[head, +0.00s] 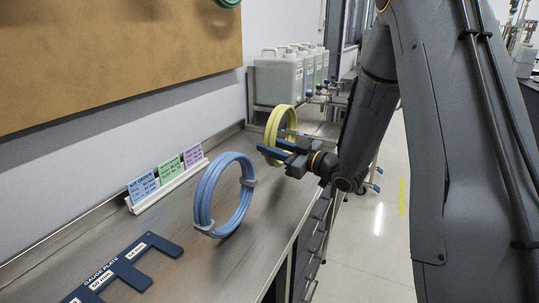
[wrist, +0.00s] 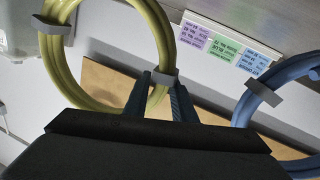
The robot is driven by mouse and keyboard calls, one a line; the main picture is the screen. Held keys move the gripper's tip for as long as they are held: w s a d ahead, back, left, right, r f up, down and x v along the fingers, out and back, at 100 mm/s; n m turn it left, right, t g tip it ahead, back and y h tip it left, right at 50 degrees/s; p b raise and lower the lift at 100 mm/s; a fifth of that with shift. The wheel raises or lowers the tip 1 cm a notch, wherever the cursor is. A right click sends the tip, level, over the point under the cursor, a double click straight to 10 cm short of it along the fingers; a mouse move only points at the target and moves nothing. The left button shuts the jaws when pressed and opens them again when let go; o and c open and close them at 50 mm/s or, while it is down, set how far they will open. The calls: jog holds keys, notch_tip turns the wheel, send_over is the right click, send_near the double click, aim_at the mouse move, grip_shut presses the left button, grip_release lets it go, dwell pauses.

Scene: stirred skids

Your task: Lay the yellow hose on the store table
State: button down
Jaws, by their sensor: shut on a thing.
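The yellow hose (head: 271,127) is a coil with grey ties, standing on edge over the far part of the metal bench (head: 225,262) in the head view. My gripper (head: 279,148) is shut on its near side. In the wrist view the two fingers (wrist: 165,98) close at a grey tie on the yellow hose (wrist: 164,35), whose upper part runs out of the picture. I cannot tell whether the hose touches the bench. Nothing in view is marked as the store table.
A blue hose coil (head: 204,190) stands on edge on the bench, nearer than the yellow one. Coloured cards in a holder (head: 180,183) stand by the wall. A dark blue gauge plate (head: 125,267) lies in front. White jugs (head: 277,78) stand at the back.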

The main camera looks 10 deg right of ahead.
aim_at(270, 163)
jog(key=shift+f, duration=1.4)
jog(key=shift+f, duration=0.15)
jog(key=c, duration=1.5)
grip_release()
jog(key=shift+r, duration=0.2)
jog(key=b+v, duration=0.1)
jog(key=v, duration=1.1)
jog(key=shift+f+b, duration=0.1)
jog(key=shift+b, duration=0.25)
